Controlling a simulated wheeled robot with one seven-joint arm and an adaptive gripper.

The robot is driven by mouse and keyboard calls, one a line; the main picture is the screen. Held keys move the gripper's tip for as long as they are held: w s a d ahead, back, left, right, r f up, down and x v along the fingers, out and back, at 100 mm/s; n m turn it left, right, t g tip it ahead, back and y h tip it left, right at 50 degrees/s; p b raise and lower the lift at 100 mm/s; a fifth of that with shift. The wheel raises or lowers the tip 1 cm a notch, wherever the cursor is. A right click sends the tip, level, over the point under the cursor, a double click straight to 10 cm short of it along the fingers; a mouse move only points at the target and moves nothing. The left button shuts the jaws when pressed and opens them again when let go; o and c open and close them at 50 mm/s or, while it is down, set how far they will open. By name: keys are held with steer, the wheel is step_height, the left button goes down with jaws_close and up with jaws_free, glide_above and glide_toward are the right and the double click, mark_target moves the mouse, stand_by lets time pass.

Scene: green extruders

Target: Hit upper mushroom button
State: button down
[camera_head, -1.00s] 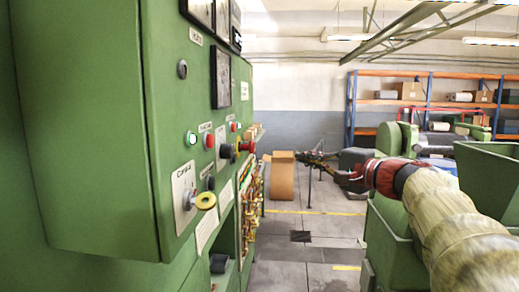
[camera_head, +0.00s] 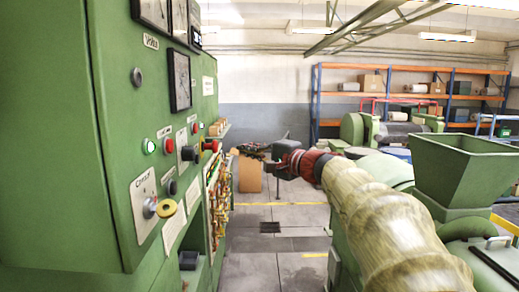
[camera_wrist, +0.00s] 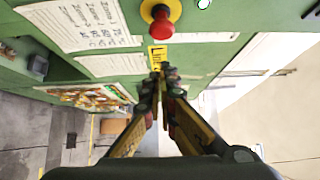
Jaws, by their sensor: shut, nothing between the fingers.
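Red mushroom button (camera_head: 210,145) juts from the green cabinet (camera_head: 60,150) in the head view. In the wrist view a red mushroom button with a yellow collar (camera_wrist: 161,27) stands on a green panel, just beyond my fingertips. I cannot tell for sure which head-view button it is. My gripper (camera_wrist: 165,75) is shut and empty, its fingertips pointing at the panel below that button, with no clear contact. In the head view my gripper (camera_head: 250,150) is right of the cabinet face.
A green lamp (camera_head: 149,146), a small red button (camera_head: 168,146) and a black knob (camera_head: 187,153) are on the same panel. A green hopper (camera_head: 465,165) stands at right. An orange shelf rack (camera_head: 400,90) is at the back. Open floor lies between.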

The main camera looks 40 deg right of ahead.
mark_target(212, 147)
steer(key=w+a+p, duration=0.1)
steer(key=w+a, duration=0.2)
steer(key=shift+w+a, duration=0.3)
